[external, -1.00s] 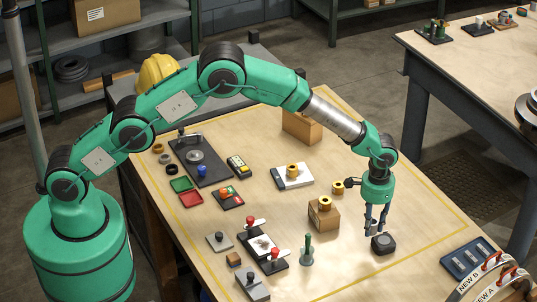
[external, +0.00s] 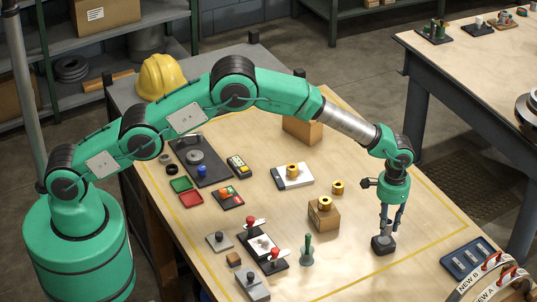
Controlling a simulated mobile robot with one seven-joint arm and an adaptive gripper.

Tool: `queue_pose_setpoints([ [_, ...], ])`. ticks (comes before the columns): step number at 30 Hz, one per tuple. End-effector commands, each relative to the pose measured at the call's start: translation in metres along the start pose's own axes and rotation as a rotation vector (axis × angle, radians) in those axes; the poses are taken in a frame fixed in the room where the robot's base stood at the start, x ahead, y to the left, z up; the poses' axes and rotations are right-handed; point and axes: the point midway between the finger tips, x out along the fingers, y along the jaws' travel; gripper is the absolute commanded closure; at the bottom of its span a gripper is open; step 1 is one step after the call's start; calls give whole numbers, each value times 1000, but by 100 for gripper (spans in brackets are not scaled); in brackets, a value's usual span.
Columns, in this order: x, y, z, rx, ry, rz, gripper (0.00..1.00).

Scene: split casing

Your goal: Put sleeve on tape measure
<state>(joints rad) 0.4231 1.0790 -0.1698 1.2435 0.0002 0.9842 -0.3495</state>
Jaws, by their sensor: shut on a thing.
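A dark, squat block that looks like the tape measure (external: 383,246) sits on the table near the front right. My gripper (external: 391,228) points down directly over it, with the fingertips at or just above its top. The gripper is shut on a small greyish piece, probably the sleeve (external: 387,225), mostly hidden between the fingers. I cannot tell whether this piece touches the tape measure.
A green upright post (external: 307,250) and the cardboard box (external: 323,219) stand left of my gripper. A blue tray (external: 465,258) lies to the right. Red-knobbed toggle clamps (external: 265,248) are further left. The table between gripper and right edge is mostly clear.

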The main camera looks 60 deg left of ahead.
Motion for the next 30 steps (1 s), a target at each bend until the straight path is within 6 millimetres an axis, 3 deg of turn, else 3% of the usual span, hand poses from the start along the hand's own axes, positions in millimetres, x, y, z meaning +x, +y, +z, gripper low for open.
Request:
queue_pose_setpoints([
  [10, 30, 0, 0, 0, -1, 0, 100],
  [25, 36, 0, 0, 0, 0, 0, 100],
  [26, 37, 0, 1, 0, 0, 0, 69],
  [28, 36, 0, 1, 0, 0, 0, 55],
  [30, 36, 0, 1, 0, 0, 0, 53],
])
